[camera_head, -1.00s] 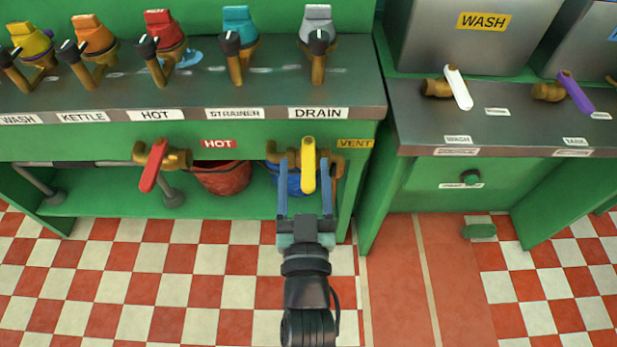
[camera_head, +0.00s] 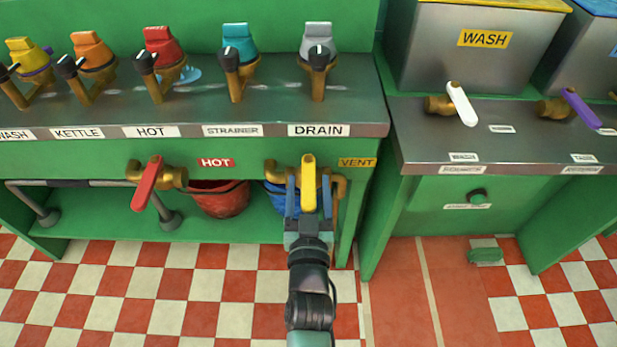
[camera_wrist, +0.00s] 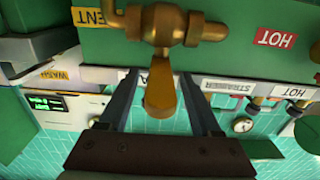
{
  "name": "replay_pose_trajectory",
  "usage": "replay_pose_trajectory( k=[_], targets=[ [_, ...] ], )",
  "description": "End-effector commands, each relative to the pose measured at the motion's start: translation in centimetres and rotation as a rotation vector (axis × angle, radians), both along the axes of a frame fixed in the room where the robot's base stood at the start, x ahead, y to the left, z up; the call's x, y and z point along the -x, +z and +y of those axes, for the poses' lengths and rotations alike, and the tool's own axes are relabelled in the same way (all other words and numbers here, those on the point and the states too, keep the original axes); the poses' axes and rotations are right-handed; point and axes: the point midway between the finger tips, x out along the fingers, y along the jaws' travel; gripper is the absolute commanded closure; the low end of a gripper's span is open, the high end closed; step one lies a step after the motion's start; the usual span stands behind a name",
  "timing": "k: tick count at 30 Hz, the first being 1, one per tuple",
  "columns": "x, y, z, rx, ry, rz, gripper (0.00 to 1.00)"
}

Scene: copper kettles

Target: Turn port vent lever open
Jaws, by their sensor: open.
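The yellow vent lever (camera_head: 309,185) sits on a brass valve (camera_head: 277,173) under the counter front, beside the VENT label (camera_head: 356,162). It points downward in the head view. My gripper (camera_head: 309,190) is open, with one blue finger on each side of the lever. In the wrist view the picture is turned over, and the lever (camera_wrist: 161,97) hangs from its brass valve (camera_wrist: 163,27) between my two dark fingers (camera_wrist: 160,105). Gaps show between the lever and both fingers there. The fingers hide part of the valve and pipe in the head view.
A red lever (camera_head: 147,184) on another brass valve is to the left, by the HOT label (camera_head: 216,162). A red bucket (camera_head: 219,200) and a blue bucket (camera_head: 277,192) stand on the shelf behind. The counter edge (camera_head: 190,133) overhangs above. Checkered floor in front is open.

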Motion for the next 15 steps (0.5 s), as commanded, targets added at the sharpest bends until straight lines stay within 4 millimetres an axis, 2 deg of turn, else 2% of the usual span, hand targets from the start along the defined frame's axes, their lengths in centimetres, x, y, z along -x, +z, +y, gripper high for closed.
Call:
replay_pose_trajectory(
  k=[6, 15],
  targets=[
    [-1.8, 0.1, 0.0, 0.0, 0.001, 0.0, 0.35],
    [-2.1, 0.0, 0.0, 0.0, 0.001, 0.001, 0.35]
  ],
)
